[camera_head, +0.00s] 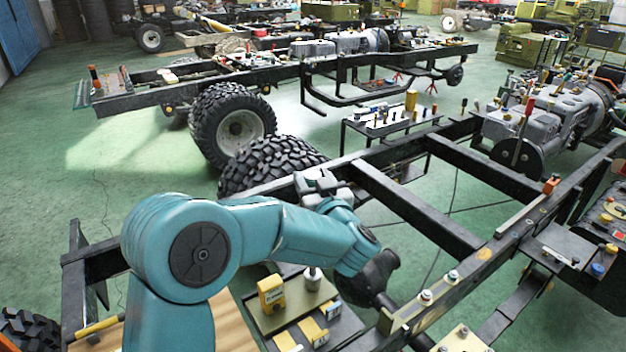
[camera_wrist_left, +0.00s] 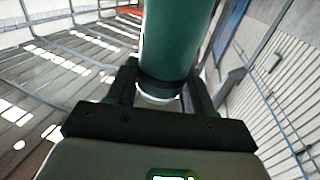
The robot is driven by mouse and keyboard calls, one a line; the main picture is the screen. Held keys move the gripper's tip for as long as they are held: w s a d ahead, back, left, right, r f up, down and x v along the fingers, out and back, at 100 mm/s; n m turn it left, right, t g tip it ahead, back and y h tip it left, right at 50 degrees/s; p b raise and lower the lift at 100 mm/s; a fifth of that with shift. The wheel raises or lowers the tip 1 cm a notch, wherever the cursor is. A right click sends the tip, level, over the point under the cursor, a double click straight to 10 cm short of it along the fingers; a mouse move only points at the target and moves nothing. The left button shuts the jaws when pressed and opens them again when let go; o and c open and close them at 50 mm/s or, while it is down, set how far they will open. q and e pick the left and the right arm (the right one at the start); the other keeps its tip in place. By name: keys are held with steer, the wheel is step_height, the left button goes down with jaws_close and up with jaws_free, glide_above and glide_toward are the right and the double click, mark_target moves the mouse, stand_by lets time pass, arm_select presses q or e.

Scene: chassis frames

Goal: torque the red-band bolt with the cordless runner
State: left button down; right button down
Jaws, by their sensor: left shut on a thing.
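My left arm comes in from the lower left of the head view and bends back at the wrist. Its grey left gripper (camera_head: 320,184) is above the near black chassis rail, beside the tyre. In the left wrist view the jaws are shut on a dark green cylinder (camera_wrist_left: 175,45) with a pale end. I cannot tell if this is the cordless runner; it does not show clearly in the head view. Bolts with pale washers (camera_head: 425,297) (camera_head: 452,275) stand on the yellow-marked rail, right of my arm. I cannot make out which bolt has a red band. My right gripper is not in view.
A dark tray (camera_head: 345,325) below my forearm holds a yellow box (camera_head: 271,293), a small silver-topped container (camera_head: 312,278) and yellow cards. A black crossmember (camera_head: 420,207) spans the chassis frame. A large tyre (camera_head: 268,163) stands behind the gripper. An engine (camera_head: 540,115) is at right.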

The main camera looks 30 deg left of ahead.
arm_select(q)
steer(key=shift+f+b, duration=0.5)
steer(key=shift+f, duration=0.05)
stand_by(0.7)
steer(key=shift+s+f, duration=0.1)
steer(key=shift+f, duration=0.1)
stand_by(0.5)
steer(key=shift+r+p, duration=0.15)
steer(key=shift+p, duration=0.15)
stand_by(1.5)
steer(key=shift+r+p, duration=1.2)
steer(key=shift+r, duration=0.5)
